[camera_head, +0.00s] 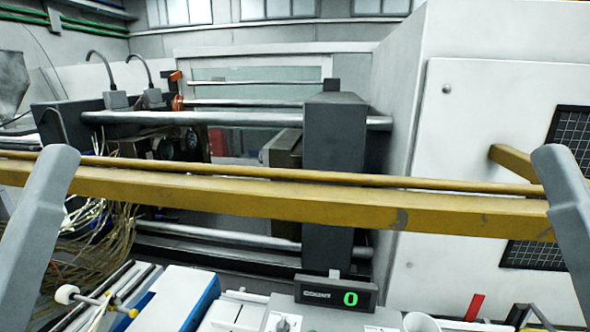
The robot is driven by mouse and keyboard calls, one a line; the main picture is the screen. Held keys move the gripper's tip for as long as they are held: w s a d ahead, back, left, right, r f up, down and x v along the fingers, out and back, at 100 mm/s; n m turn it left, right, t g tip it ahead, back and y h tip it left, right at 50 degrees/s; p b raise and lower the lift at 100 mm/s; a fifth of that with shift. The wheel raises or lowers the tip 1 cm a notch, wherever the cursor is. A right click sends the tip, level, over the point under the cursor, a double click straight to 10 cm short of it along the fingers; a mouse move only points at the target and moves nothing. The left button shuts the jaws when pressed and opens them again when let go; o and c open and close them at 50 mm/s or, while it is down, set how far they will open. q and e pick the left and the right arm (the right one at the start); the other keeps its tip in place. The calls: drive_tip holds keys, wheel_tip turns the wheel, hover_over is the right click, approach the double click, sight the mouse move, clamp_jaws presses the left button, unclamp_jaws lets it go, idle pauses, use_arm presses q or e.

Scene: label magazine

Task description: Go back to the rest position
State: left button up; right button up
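My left arm shows as a grey link at the left edge, and my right arm as a grey link at the right edge. Neither gripper's fingers show in the head view, so I cannot see whether they hold anything. A label magazine cannot be made out for certain.
A yellow beam (300,201) crosses the whole view. Below it are a dark display (335,295) showing a green 0, a white round cup-like item (421,322), a red strip (475,307) and a white-and-blue unit (172,300). A large machine stands behind.

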use_arm(q)
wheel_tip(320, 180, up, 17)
drive_tip(key=p, duration=1.3)
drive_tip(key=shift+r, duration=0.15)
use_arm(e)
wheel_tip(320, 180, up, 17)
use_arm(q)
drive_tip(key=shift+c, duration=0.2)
